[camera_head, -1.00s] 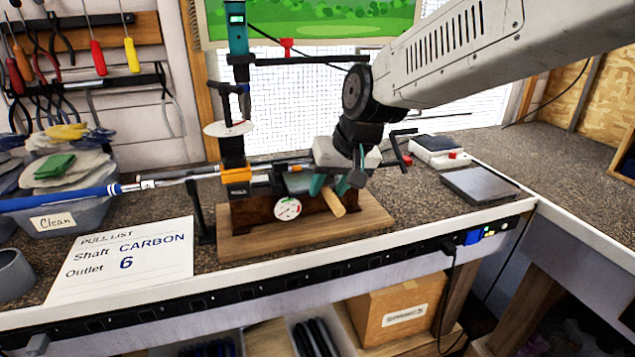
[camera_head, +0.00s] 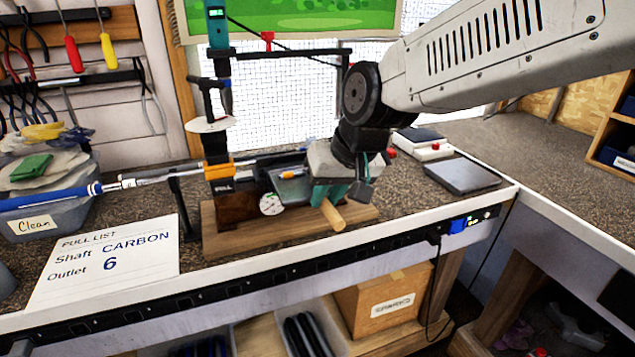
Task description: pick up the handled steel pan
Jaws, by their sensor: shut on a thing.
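My gripper (camera_head: 332,192), with teal fingers, is shut on the wooden handle (camera_head: 334,216) of the steel pan. The handle's end sticks out below the fingers, toward me. The pan's grey metal body (camera_head: 291,188) shows just left of the fingers, in front of the clamp stand on the workbench. My gripper and wrist hide part of the pan. I cannot tell whether its underside is clear of the stand or the wooden base.
A golf shaft with a blue grip (camera_head: 50,197) lies across the stand on the left. The stand's wooden base (camera_head: 235,243) carries a dial gauge (camera_head: 271,204) and a tall post. A dark flat pad (camera_head: 462,176) lies at the right. A pull list card (camera_head: 105,258) lies front left.

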